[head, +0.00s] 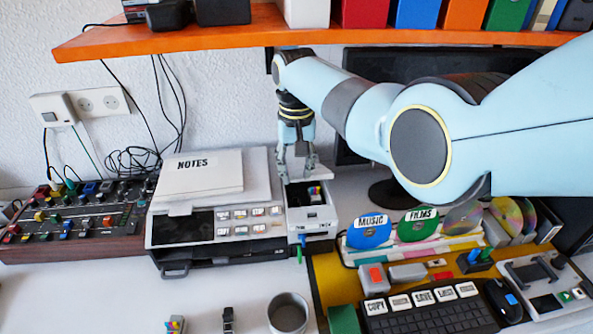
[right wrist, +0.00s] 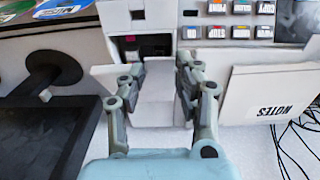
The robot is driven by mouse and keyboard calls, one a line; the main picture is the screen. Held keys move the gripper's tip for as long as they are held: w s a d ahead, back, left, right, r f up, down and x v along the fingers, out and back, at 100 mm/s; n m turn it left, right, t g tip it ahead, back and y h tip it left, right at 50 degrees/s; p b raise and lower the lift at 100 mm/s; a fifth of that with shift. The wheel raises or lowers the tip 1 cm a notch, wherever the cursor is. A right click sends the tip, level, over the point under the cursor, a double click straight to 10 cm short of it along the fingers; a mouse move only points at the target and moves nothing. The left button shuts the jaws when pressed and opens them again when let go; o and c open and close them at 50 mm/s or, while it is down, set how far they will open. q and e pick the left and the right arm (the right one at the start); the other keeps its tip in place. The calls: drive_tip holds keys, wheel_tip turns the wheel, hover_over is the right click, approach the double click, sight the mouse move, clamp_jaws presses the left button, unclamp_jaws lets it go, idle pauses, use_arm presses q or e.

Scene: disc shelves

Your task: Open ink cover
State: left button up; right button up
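The ink unit (head: 310,220) is a small white box beside the printer, with a dark bay on top. Coloured ink cartridges (head: 314,193) show in the bay. The light ink cover (head: 312,172) stands raised at the back of the bay; it also shows as a pale flap in the right wrist view (right wrist: 160,112). My right gripper (head: 291,180) points down at the back of the unit. Its two fingers are apart (right wrist: 158,72), with the flap showing between them; I cannot tell whether they touch it. My left gripper is not in view.
The printer (head: 235,255) with a NOTES sheet (head: 200,175) stands left of the unit. An orange shelf (head: 220,38) hangs above. A disc rack (head: 400,248) and keyboard (head: 425,318) lie to the right. A monitor stand (head: 388,195) is behind. The front left table is mostly clear.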

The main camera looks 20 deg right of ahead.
drive_tip(key=shift+o, duration=1.1)
drive_tip(key=shift+w+d, duration=0.2)
drive_tip(key=shift+w, duration=0.05)
drive_tip(key=shift+o, duration=0.9)
drive_tip(key=shift+w+f, duration=0.1)
drive_tip(key=shift+f, duration=0.1)
drive_tip(key=shift+s+a+r, duration=0.1)
drive_tip(key=shift+s+a, duration=0.1)
